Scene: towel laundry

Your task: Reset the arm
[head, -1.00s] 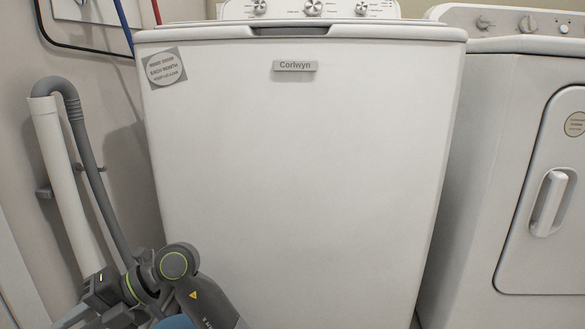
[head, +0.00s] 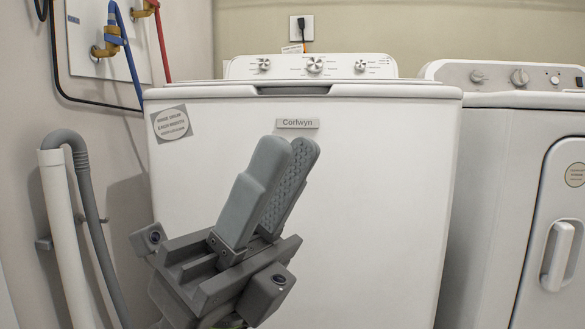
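A strip of one finger's textured inner pad shows past the other finger. The fingers stand a little apart, with nothing seen between them.
The washer's lid is shut. A white dryer (head: 480,190) with a closed door stands to the right. At the left are a grey drain hose (head: 88,215), a white standpipe (head: 65,240) and blue and red water hoses at wall valves (head: 104,50).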

